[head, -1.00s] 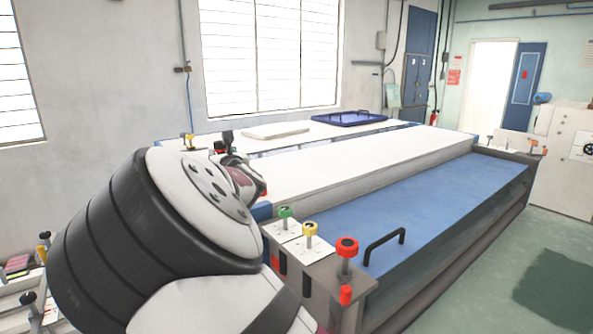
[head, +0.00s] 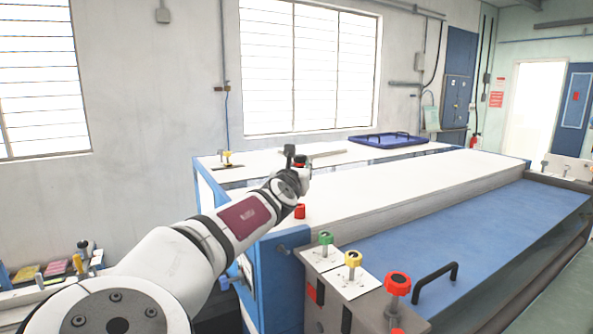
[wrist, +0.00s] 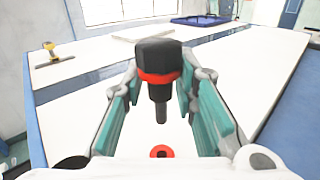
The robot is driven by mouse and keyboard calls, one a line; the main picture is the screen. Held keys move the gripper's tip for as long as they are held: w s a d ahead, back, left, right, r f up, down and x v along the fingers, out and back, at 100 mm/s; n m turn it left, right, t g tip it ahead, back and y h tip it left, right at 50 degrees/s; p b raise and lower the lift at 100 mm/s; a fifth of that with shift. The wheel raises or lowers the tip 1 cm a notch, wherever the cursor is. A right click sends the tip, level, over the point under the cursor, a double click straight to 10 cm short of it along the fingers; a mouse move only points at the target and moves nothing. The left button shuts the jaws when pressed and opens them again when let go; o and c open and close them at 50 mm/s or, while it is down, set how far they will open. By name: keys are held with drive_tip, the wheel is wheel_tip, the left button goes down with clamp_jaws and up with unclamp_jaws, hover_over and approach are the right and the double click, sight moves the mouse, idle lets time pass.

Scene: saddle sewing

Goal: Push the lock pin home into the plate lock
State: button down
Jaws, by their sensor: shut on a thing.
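The lock pin (wrist: 158,62) has a black head, a red ring and a dark shank. My gripper (wrist: 162,88) is shut on it between teal finger pads. The pin stands roughly upright with its tip pointing down, apart from the red lock. In the head view the pin's black head (head: 289,150) shows above my gripper (head: 297,172). The plate lock, a red collar with a dark hole (wrist: 162,152), sits on the white top below the pin. It also shows in the head view (head: 300,211), below and slightly right of my gripper.
Green (head: 325,238), yellow (head: 353,258) and red (head: 398,283) knobs stand at the machine's near corner, beside a black handle (head: 436,282) on the blue bed. A yellow-handled tool (wrist: 50,52) and a blue tray (head: 385,139) lie farther back. The white top (head: 400,182) is mostly clear.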

drive_tip(key=shift+p, duration=0.35)
drive_tip(key=shift+f, duration=2.5)
drive_tip(key=shift+p, duration=0.7)
drive_tip(key=shift+f, duration=1.9)
drive_tip(key=c, duration=1.2)
unclamp_jaws()
drive_tip(key=shift+f, duration=0.15)
drive_tip(key=shift+d+f+m, duration=0.1)
drive_tip(key=shift+d+m, duration=0.1)
drive_tip(key=shift+m, duration=0.1)
drive_tip(key=s, duration=0.4)
drive_tip(key=s+a, duration=0.1)
drive_tip(key=s, duration=0.3)
drive_tip(key=s+a+r, duration=0.1)
drive_tip(key=s, duration=0.3)
drive_tip(key=shift+a, duration=0.25)
